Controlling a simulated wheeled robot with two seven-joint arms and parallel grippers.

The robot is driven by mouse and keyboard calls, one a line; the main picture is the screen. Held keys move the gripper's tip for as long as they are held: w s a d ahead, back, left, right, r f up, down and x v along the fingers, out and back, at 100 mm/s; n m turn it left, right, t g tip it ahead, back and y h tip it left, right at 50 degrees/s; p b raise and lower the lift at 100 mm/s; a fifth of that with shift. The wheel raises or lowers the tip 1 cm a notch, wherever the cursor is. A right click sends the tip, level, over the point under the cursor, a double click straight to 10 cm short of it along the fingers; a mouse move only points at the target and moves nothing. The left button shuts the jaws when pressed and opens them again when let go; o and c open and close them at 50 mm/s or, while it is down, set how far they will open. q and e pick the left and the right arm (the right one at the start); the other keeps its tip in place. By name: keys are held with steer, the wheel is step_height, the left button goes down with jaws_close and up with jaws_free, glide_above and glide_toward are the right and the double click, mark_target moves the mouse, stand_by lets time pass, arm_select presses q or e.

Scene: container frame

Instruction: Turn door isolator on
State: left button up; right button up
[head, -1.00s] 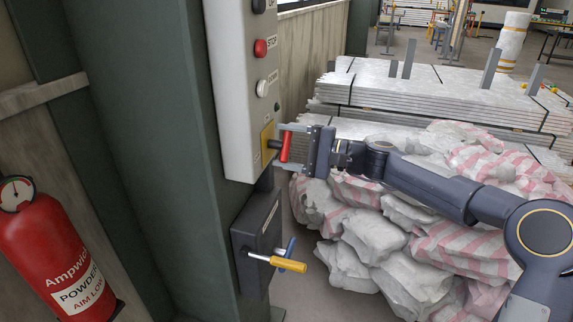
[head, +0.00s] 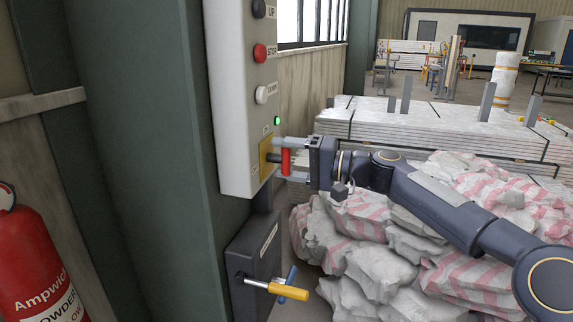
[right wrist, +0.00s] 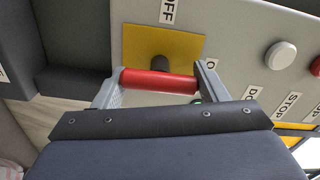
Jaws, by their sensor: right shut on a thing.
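The door isolator is a red handle (head: 285,161) on a yellow plate (head: 264,158) at the foot of the grey control box (head: 232,100). My right gripper (head: 291,161) is shut on the red handle, one finger at each end. In the head view the handle stands about upright. In the right wrist view the handle (right wrist: 158,82) lies across between the fingertips, before a dark shaft (right wrist: 158,63) on the yellow plate (right wrist: 185,47). An OFF label (right wrist: 167,11) shows beside the plate. A green light (head: 277,121) is lit above the isolator. My left gripper is out of view.
Black UP, red STOP (head: 260,53) and white DOWN buttons sit above the isolator. Below is a dark box with a yellow-handled lever (head: 288,291). Wrapped sacks (head: 375,265) and stacked panels (head: 440,125) lie right. A fire extinguisher (head: 35,260) is at left.

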steer(key=shift+f, duration=0.1)
steer(key=o, duration=0.9)
steer(key=v, duration=0.7)
steer(key=shift+s+d, duration=0.1)
steer(key=shift+d, duration=0.25)
